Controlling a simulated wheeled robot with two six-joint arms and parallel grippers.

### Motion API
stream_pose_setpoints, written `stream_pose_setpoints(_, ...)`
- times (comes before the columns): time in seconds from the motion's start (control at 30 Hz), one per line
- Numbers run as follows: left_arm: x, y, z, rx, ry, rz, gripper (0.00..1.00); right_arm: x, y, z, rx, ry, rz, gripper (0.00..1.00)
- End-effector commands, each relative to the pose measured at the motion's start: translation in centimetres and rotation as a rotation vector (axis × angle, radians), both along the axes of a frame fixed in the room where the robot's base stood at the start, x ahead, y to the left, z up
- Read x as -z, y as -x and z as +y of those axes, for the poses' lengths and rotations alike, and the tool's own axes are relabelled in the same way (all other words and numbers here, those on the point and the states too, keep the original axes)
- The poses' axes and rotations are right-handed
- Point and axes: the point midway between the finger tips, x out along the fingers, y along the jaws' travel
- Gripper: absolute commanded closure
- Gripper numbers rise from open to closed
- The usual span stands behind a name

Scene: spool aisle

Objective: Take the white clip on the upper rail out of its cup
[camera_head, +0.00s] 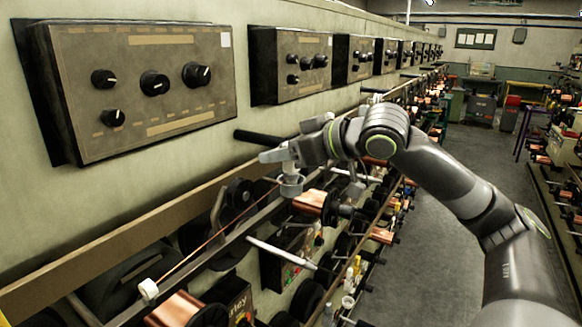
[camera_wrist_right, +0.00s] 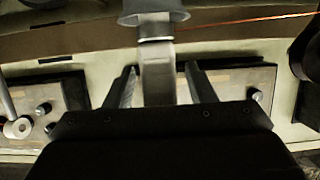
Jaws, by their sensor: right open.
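A pale grey-white upright piece, which I take to be the white clip (camera_wrist_right: 157,75), stands out of a grey cup (camera_head: 291,186) on the upper rail (camera_head: 232,238). The cup also shows at the top of the right wrist view (camera_wrist_right: 153,14). My right gripper (camera_wrist_right: 160,82) is open, with one finger on each side of the clip and a visible gap on both sides. In the head view the gripper (camera_head: 278,156) is just above the cup, and the arm comes in from the right. The clip's lower end is hidden inside the cup. My left gripper is not in view.
Control boxes with knobs (camera_head: 140,85) line the wall behind the rail. A copper wire (camera_head: 205,243) runs along the rail from a small white round piece (camera_head: 149,290). Copper spools (camera_head: 309,202) stick out nearby. The aisle floor (camera_head: 425,250) at right is clear.

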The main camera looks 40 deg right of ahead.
Motion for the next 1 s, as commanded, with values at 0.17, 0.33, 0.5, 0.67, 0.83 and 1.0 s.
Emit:
stream_pose_setpoints(0.17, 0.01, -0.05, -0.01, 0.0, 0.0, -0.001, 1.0, 0.02, -0.02, -0.01, 0.001, 0.001, 0.0, 0.5)
stream_pose_setpoints(0.33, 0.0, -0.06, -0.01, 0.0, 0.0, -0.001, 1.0, 0.03, -0.02, -0.01, 0.001, 0.0, 0.0, 0.67)
stream_pose_setpoints(0.5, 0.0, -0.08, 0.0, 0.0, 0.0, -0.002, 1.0, 0.02, -0.01, -0.02, 0.001, 0.0, 0.0, 0.89)
stream_pose_setpoints(0.67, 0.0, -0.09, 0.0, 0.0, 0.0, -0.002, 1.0, 0.0, -0.02, -0.01, 0.001, 0.0, 0.0, 1.0)
stream_pose_setpoints(0.83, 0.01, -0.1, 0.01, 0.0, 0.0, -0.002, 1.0, -0.03, -0.01, -0.02, 0.001, 0.0, 0.0, 1.0)
stream_pose_setpoints(1.0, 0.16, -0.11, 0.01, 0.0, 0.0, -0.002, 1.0, -0.53, -0.06, -0.03, 0.001, 0.0, -0.002, 1.0)
